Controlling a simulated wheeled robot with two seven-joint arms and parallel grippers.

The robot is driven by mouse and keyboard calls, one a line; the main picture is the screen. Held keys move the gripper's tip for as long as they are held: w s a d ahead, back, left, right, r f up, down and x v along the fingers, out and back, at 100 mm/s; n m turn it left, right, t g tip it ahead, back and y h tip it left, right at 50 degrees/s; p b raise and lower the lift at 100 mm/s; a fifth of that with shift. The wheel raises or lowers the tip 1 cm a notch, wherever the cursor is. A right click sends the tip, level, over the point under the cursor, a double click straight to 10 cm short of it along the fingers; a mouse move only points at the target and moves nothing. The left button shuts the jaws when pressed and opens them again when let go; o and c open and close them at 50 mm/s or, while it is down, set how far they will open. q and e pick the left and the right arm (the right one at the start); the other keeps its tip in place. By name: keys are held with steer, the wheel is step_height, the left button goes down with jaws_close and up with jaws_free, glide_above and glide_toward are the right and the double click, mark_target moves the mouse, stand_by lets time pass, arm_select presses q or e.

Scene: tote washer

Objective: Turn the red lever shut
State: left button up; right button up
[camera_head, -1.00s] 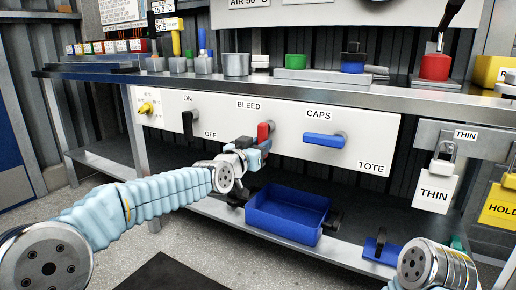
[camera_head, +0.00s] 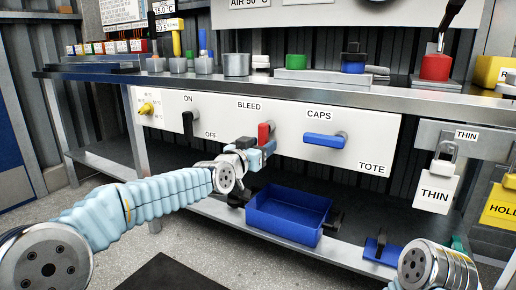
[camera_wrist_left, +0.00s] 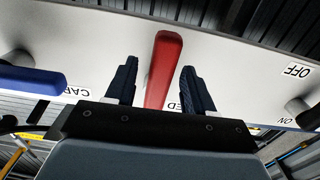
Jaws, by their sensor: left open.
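The red lever (camera_head: 264,133) is on the white panel below the BLEED label. It hangs roughly straight down, and my fingers cover its lower part in the head view. In the left wrist view, which is upside down, the red lever (camera_wrist_left: 166,65) stands between my two dark fingers. My left gripper (camera_head: 256,149) is at the lever with its fingers open, one on each side; the left gripper (camera_wrist_left: 157,78) shows a gap to the lever on both sides. My right gripper is out of view; only part of my right arm shows at lower right.
The panel also has a black ON/OFF lever (camera_head: 187,124) at left, a blue CAPS lever (camera_head: 324,141) at right and a yellow knob (camera_head: 146,108). A blue tote (camera_head: 283,231) sits on the shelf below. The bench edge (camera_head: 300,92) runs above the panel.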

arm_select(q)
steer(key=v, duration=1.3)
steer(key=shift+s+a+b, duration=0.2)
steer(key=shift+s+b, duration=0.15)
steer(key=shift+b, duration=0.1)
steer(key=s+a+f+n+g+y, duration=0.1)
steer(key=s+f+n+g, duration=0.15)
steer(key=f, duration=1.15)
steer(key=s+a+f+n+g+y, duration=0.1)
steer(key=a+f+g+y, duration=0.15)
steer(key=f, duration=1.15)
steer(key=s+a+f+n+g, duration=0.1)
steer(key=s+f+n+g, duration=0.15)
steer(key=f, duration=1.15)
steer(key=s+a+f+n+g+y, duration=0.25)
steer(key=s+f+g, duration=0.45)
steer(key=s+f, duration=1.15)
step_height(320, 180, up, 17)
steer(key=s+h+p, duration=0.1)
steer(key=s+p, duration=0.1)
steer(key=p, duration=1.3)
steer(key=shift+s+d+m+p, duration=0.25)
steer(key=shift+s+m+p, duration=0.15)
steer(key=shift+m, duration=0.05)
